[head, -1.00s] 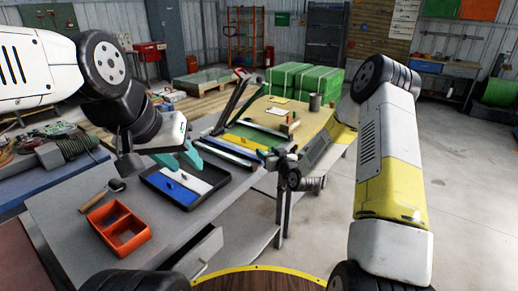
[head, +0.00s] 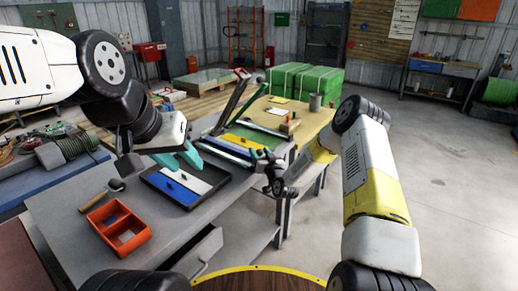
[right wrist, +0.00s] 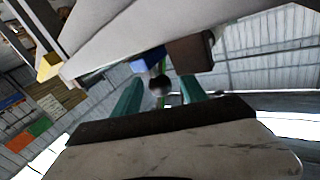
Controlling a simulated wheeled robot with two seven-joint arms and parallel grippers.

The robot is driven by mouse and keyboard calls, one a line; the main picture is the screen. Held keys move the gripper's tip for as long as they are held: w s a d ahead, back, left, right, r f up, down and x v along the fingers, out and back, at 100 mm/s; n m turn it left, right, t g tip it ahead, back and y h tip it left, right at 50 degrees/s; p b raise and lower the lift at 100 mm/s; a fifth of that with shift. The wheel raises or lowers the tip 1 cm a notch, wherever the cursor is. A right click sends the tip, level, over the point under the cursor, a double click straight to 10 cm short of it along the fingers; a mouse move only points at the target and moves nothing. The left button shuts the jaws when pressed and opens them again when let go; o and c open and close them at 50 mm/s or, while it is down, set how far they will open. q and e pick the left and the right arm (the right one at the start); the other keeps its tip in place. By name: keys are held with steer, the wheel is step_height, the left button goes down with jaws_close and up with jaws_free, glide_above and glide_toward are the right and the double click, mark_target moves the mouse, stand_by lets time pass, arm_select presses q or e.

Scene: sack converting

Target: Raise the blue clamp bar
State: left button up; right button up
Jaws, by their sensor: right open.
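A bench fixture (head: 240,142) with white rails and a yellow strip stands on the workbench. A small blue part (head: 262,151), possibly the end of the blue clamp bar, shows at its right end. My right gripper (head: 265,160) is open beside that end. In the right wrist view, a blue block (right wrist: 149,62), a dark brown block (right wrist: 190,53) and a round dark knob (right wrist: 160,85) lie ahead between the teal fingers (right wrist: 158,98); contact cannot be told. My left gripper (head: 183,160) looks open and empty above the black tray.
The black tray (head: 152,183) holds a blue and a white piece with small knobs. An orange bin (head: 119,228) and a brush-like tool (head: 100,192) lie on the bench. An open drawer (head: 205,250) juts out in front. Green bales (head: 293,86) stand behind.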

steer(key=shift+c, duration=0.4)
jaws_close()
stand_by(1.1)
